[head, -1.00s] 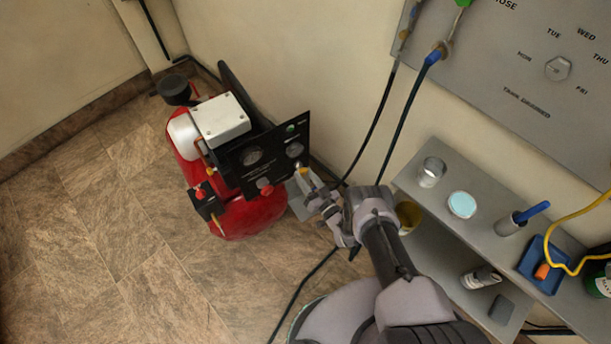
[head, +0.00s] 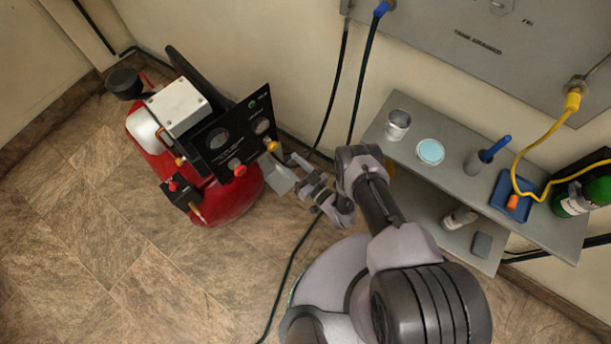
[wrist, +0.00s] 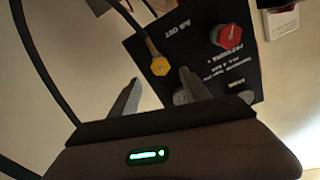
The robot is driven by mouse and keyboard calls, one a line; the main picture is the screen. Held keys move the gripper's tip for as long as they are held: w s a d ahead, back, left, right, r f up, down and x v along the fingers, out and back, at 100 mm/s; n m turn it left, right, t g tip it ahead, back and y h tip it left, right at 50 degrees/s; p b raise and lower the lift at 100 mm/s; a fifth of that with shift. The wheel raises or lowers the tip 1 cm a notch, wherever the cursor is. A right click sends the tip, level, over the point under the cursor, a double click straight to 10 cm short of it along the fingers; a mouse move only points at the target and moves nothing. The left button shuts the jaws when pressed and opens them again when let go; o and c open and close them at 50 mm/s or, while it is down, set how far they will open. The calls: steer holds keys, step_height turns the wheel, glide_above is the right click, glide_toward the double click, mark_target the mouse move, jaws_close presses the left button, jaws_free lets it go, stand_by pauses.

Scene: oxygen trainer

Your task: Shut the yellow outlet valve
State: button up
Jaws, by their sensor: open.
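The yellow outlet valve (head: 272,146) is a small knob at the right end of the black panel (head: 213,161) on the red compressor (head: 236,205). In the wrist view the yellow valve (wrist: 160,66) is on the panel by the "AIR OUT" lettering, with a hose or cable beside it. My gripper (head: 297,174) is to the right of the valve, apart from it and empty. In the wrist view its two fingers (wrist: 160,78) are spread, with the valve in line beyond the gap. The right finger hides part of the panel.
A red knob (wrist: 226,37) is beside the valve on the panel. Dark hoses (head: 346,90) hang along the wall behind my arm. A grey shelf (head: 455,172) with cups and a blue tray (head: 507,196) stands to the right. The floor at left is clear.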

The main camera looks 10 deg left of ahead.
steer(key=b+v, duration=0.1)
steer(key=v, duration=0.9)
steer(key=shift+s, duration=0.1)
